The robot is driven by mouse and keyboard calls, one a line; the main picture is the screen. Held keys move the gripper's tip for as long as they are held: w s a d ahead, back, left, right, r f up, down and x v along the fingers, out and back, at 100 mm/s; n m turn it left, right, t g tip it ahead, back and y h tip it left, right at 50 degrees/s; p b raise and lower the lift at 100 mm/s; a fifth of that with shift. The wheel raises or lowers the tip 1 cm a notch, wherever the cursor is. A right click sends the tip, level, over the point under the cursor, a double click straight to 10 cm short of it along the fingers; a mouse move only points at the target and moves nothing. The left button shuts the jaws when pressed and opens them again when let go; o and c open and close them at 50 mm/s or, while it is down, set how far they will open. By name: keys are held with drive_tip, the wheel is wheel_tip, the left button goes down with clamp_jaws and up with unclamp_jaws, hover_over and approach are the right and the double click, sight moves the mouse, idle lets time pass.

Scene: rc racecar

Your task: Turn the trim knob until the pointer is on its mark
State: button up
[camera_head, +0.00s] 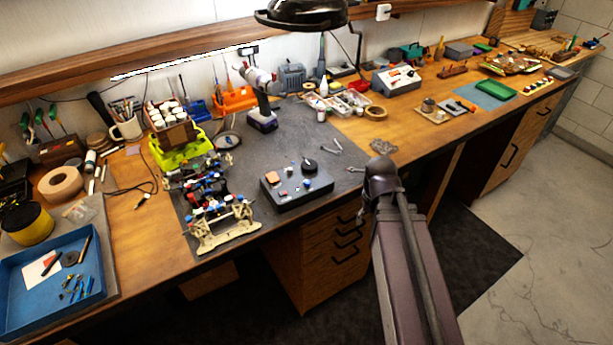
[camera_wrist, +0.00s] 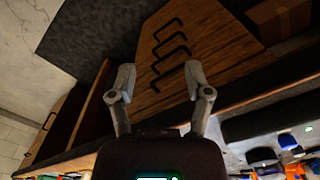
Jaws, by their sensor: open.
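A black control box (camera_head: 297,187) lies on the dark mat near the bench's front edge in the head view. A round black knob (camera_head: 310,165) stands on its far right part. Its pointer and mark are too small to make out. In the head view my arm rises right of the box; my gripper's fingers cannot be made out there.
A partly built RC car chassis (camera_head: 212,205) lies left of the box. A drill (camera_head: 262,115) stands at the back of the mat (camera_head: 290,135). A black lamp (camera_head: 301,14) hangs above. Drawer handles (camera_wrist: 172,48) stick out below the bench edge.

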drive_tip(key=w+a+r+m+p, duration=0.1)
drive_tip(key=w+a+r+p, duration=0.75)
drive_tip(key=r+p, duration=0.2)
wheel_tip(320, 180, up, 7)
drive_tip(key=m+p, duration=0.1)
drive_tip(key=p, duration=0.5)
hover_over(307, 181)
drive_tip(key=shift+f, duration=0.25)
drive_tip(key=shift+f+b, duration=0.15)
drive_tip(key=shift+b, duration=0.25)
wheel_tip(307, 181, down, 14)
drive_tip(key=b, duration=1.3)
drive_tip(key=shift+r, duration=0.25)
clamp_jaws()
